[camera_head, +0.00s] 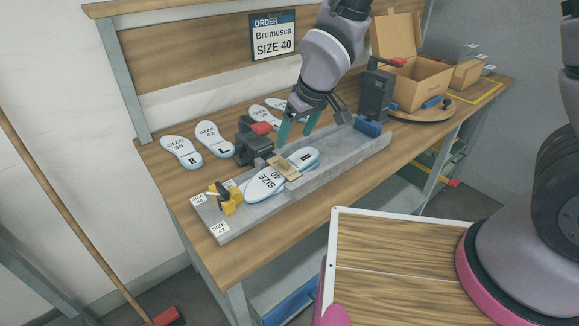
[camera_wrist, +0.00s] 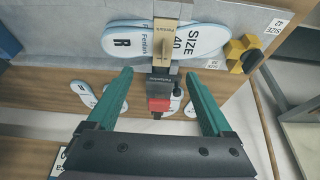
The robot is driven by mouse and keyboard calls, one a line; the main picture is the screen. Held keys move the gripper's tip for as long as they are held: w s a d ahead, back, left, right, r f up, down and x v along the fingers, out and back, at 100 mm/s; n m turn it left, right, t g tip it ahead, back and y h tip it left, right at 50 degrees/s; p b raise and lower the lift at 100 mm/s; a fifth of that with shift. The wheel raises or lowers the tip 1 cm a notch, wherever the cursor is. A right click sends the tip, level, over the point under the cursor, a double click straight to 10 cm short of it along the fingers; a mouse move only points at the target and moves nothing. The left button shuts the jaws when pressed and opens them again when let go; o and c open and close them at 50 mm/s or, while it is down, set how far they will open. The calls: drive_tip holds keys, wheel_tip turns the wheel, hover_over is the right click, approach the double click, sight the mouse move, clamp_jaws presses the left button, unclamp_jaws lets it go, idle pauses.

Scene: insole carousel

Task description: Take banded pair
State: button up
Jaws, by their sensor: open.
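The banded pair of pale blue-white insoles (camera_head: 264,184), marked SIZE 40 and R, lies flat on the grey fixture (camera_head: 328,171). A tan band (camera_head: 284,168) wraps its middle. In the wrist view the pair (camera_wrist: 115,42) lies across the top, with its band (camera_wrist: 166,38) upright in the picture. My gripper (camera_head: 294,141) has green fingers, is open and empty, and hangs above the back edge of the fixture, apart from the pair. In the wrist view its fingertips (camera_wrist: 158,73) are spread wider than the band, just below the pair in the picture.
A dark clamp with a red handle (camera_head: 262,127) stands behind the pair, and a yellow stop (camera_head: 226,197) at its left. Loose insoles (camera_head: 182,152) lie behind. An open cardboard box (camera_head: 422,84) sits on a round wooden turntable (camera_head: 424,114) at right. The order sign (camera_head: 273,36) reads Brumesca SIZE 40.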

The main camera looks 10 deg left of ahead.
sight(283, 160)
drive_tip(key=x, duration=1.1)
drive_tip(key=shift+s+a+f, duration=0.15)
drive_tip(key=shift+a+f, duration=0.05)
drive_tip(key=shift+a, duration=0.05)
drive_tip(key=shift+c, duration=0.3)
clamp_jaws()
drive_tip(key=shift+r, duration=0.1)
